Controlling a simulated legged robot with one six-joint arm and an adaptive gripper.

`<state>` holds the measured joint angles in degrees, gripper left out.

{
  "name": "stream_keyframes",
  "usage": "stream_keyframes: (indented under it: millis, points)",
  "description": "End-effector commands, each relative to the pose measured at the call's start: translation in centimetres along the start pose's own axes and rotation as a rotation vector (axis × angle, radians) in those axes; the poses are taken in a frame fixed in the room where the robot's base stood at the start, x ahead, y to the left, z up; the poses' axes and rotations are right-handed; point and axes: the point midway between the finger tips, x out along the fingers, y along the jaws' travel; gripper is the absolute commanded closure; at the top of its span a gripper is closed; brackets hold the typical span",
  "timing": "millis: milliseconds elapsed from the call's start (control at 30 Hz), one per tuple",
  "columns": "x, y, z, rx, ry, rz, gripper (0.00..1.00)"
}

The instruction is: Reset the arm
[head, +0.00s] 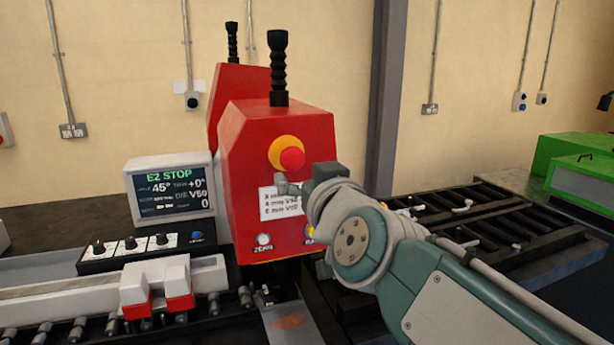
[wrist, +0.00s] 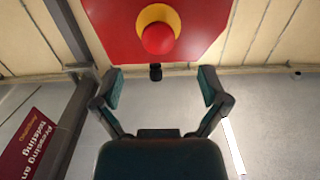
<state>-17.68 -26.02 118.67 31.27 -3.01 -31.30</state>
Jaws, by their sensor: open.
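My arm reaches in from the lower right in the head view, and its wrist (head: 345,215) is in front of the red busbar bender (head: 240,190). In the wrist view my gripper (wrist: 160,88) is open, its two fingers apart with nothing between them. The red emergency stop button (wrist: 158,38) on its yellow ring shows beyond the fingertips, on the red machine face. The button also shows in the head view (head: 292,159), above the white label (head: 281,203). My wrist hides the lower right of the machine's front. The fingers do not touch the button.
A screen (head: 170,190) reading "E2 STOP" and 45° stands left of the machine above a knob panel (head: 140,248). A roller track with a red-and-white clamp (head: 155,285) is at lower left. Black racks (head: 480,215) and a green machine (head: 580,170) are at right.

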Motion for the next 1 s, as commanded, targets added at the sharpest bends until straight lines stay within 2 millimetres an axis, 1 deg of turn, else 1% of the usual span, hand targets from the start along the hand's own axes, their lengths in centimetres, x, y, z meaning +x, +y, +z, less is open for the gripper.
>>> stream_keyframes:
  millis: [267, 333, 367, 467, 500, 567, 600, 667, 700, 733, 800, 900, 1000]
  points:
    - [-0.1, 0.1, 0.2, 0.0, -0.008, -0.001, 0.06]
    - [-0.6, 0.3, 1.4, 0.0, -0.048, -0.008, 0.06]
    - [-0.9, 0.4, 2.3, 0.0, -0.078, -0.011, 0.06]
    - [-3.0, 1.4, 6.7, 0.008, -0.235, -0.018, 0.06]
    - [-4.2, 1.9, 8.9, 0.015, -0.316, -0.015, 0.06]
    - [-6.3, 2.7, 12.2, 0.03, -0.44, 0.001, 0.06]
    - [-7.8, 3.2, 14.3, 0.04, -0.521, 0.017, 0.06]
    - [-10.2, 4.1, 17.3, 0.06, -0.641, 0.051, 0.06]
    - [-11.8, 4.7, 19.2, 0.074, -0.718, 0.078, 0.06]
    - [-13.1, 5.1, 20.5, 0.085, -0.774, 0.1, 0.06]
    - [-15.7, 5.9, 23.0, 0.11, -0.886, 0.152, 0.06]
    - [-18.7, 6.6, 25.5, 0.137, -1.003, 0.214, 0.06]
    - [-20.2, 7.0, 26.6, 0.151, -1.061, 0.248, 0.06]
